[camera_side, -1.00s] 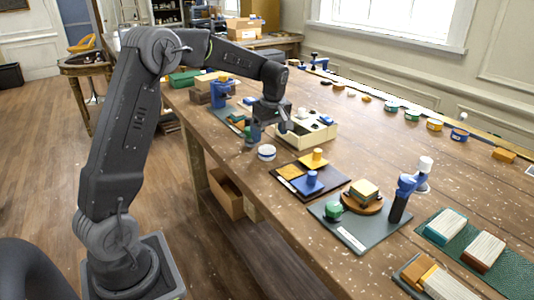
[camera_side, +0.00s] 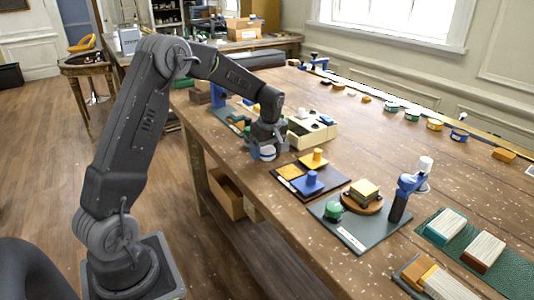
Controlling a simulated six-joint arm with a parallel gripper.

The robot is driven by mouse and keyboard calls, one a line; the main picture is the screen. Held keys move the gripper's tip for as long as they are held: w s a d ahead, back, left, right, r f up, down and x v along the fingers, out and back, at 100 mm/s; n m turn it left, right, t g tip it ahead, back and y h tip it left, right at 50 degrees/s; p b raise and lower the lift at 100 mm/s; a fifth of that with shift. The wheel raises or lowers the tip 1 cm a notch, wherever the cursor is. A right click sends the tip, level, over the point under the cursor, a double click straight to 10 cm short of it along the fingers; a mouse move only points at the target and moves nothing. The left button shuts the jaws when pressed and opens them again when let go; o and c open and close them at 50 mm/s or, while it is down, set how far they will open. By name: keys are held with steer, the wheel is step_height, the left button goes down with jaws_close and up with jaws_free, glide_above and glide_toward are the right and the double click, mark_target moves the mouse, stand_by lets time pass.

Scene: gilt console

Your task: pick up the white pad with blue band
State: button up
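The white pad with blue band (camera_side: 267,153) is a small round piece near the left edge of the wooden table. My gripper (camera_side: 266,150) points down right at it, with its fingers low around or beside the pad. The gripper and its fingers hide much of the pad. I cannot tell whether the fingers touch it or how far apart they are. The pad appears to be still at table height.
A cream divided box (camera_side: 318,136) stands close behind my gripper. A dark board with coloured squares and knobbed blocks (camera_side: 340,174) lies in front to the right. The table's left edge is close.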

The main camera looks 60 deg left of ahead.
mark_target(266, 148)
steer(key=c, duration=0.8)
steer(key=shift+o, duration=0.2)
steer(key=shift+r, duration=0.45)
step_height(266, 148, up, 4)
steer(key=shift+s+a+f, duration=0.1)
steer(key=shift+a+f, duration=0.05)
steer(key=s+a+r, duration=0.6)
steer(key=s+a, duration=0.1)
steer(key=s, duration=0.2)
steer(key=shift+r, duration=0.2)
steer(key=shift+o, duration=1.3)
steer(key=shift+c, duration=1)
